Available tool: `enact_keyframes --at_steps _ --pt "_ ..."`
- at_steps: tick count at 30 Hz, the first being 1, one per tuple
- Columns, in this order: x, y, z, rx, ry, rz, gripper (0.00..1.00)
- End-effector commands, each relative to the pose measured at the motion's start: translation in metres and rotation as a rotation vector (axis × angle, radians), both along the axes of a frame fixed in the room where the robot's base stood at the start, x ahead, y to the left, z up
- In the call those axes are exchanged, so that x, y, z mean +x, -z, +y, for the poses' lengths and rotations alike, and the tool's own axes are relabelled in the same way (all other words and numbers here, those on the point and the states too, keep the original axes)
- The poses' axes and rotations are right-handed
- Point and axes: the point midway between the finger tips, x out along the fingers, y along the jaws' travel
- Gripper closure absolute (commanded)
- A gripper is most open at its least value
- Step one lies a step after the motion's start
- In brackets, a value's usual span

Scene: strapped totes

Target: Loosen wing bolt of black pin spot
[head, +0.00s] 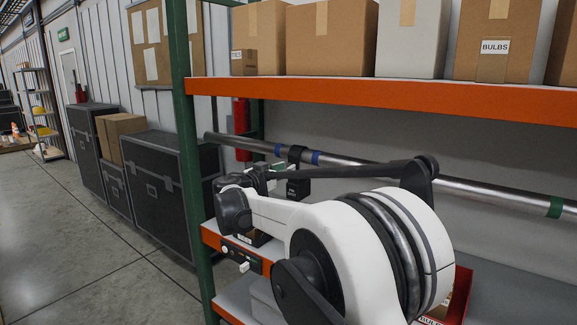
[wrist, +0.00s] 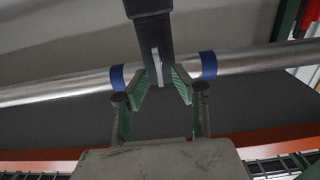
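The black pin spot (head: 298,188) hangs at the metal pipe (head: 365,172), below a black clamp (head: 295,154) between two blue bands. My gripper (head: 277,174) is just left of it in the head view, partly hidden by my arm. In the wrist view a black part of the fixture (wrist: 151,32) comes down from the top edge in front of the pipe. A pale flat piece, seemingly the wing bolt (wrist: 156,66), shows at its lower end. My gripper's green fingertips (wrist: 163,78) stand apart on either side of it. Contact is unclear.
An orange shelf beam (head: 400,97) with cardboard boxes (head: 330,38) runs above the pipe. A green post (head: 188,150) stands at the left. A red bin (head: 462,290) sits on the lower shelf behind my arm. Black cases (head: 160,185) stand along the wall.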

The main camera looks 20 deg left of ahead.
Motion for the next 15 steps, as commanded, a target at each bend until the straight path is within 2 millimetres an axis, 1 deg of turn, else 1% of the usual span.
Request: enact_keyframes --at_steps 3,6,15 --pt "0.012 0.0 -0.004 0.0 0.001 0.0 0.75" --pt "0.017 0.0 -0.005 0.0 0.0 0.0 0.75" --pt "0.02 0.0 -0.006 0.0 -0.001 0.0 0.75"
